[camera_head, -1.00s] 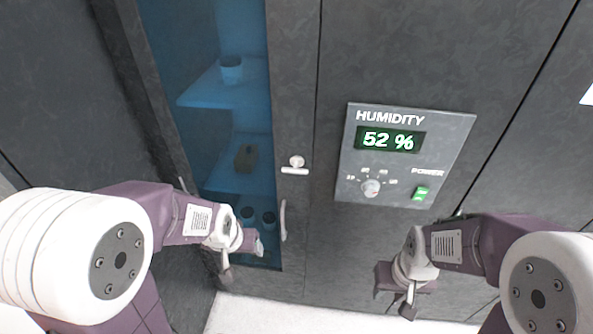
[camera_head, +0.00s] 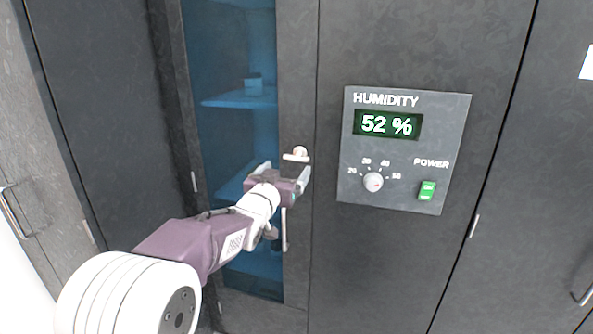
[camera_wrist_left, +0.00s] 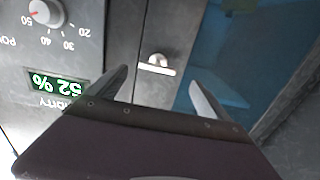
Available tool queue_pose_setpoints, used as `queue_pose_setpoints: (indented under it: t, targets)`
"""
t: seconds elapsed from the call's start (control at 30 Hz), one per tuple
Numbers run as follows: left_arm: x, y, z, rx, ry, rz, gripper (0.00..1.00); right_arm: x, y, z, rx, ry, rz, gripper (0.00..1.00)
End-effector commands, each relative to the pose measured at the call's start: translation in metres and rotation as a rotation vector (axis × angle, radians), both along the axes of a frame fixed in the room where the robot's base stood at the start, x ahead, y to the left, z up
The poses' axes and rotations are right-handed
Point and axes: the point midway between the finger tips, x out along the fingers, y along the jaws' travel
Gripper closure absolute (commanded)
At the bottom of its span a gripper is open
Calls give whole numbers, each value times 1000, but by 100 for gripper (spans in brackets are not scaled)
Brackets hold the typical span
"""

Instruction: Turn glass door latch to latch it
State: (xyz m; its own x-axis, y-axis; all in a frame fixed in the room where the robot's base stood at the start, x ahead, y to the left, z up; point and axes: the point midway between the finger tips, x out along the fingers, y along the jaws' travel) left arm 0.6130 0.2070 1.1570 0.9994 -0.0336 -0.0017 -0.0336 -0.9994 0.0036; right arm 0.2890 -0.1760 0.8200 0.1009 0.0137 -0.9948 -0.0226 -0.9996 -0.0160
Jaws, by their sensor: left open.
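The glass door (camera_head: 228,70) of the dark cabinet has a blue pane and appears shut. Its latch (camera_head: 297,155) is a small light metal turn handle on the door's right frame, with its bar lying about level. My left gripper (camera_head: 286,170) is open and empty, just below and left of the latch in the head view. In the left wrist view the latch (camera_wrist_left: 157,66) lies beyond and between the two spread fingers, apart from them. A vertical door handle (camera_head: 285,230) shows below the latch, partly behind my gripper. My right gripper is not in view.
A humidity panel (camera_head: 440,130) reading 52 %, with a knob (camera_head: 373,181) and a green power switch (camera_head: 427,190), is right of the latch. Other cabinet doors with handles (camera_head: 583,291) stand at both sides. A cup (camera_head: 253,86) stands on a shelf behind the glass.

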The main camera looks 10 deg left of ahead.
Motion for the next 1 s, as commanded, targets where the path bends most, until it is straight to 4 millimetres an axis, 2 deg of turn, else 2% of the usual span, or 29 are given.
queue_pose_setpoints:
  t: [0.3,0.4,0.53,0.77,0.87,1.0]
  targets:
    - [61,-3,2,0,1,-1,10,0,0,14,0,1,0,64]
    - [76,-3,1,0,2,-1,10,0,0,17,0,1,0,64]
    - [86,-4,1,0,1,-1,10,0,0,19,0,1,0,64]
    - [87,-4,0,0,1,-1,10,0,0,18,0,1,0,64]
    - [87,-4,0,0,1,-1,32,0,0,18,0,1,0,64]
    - [87,-4,0,0,1,-1,71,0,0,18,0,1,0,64]
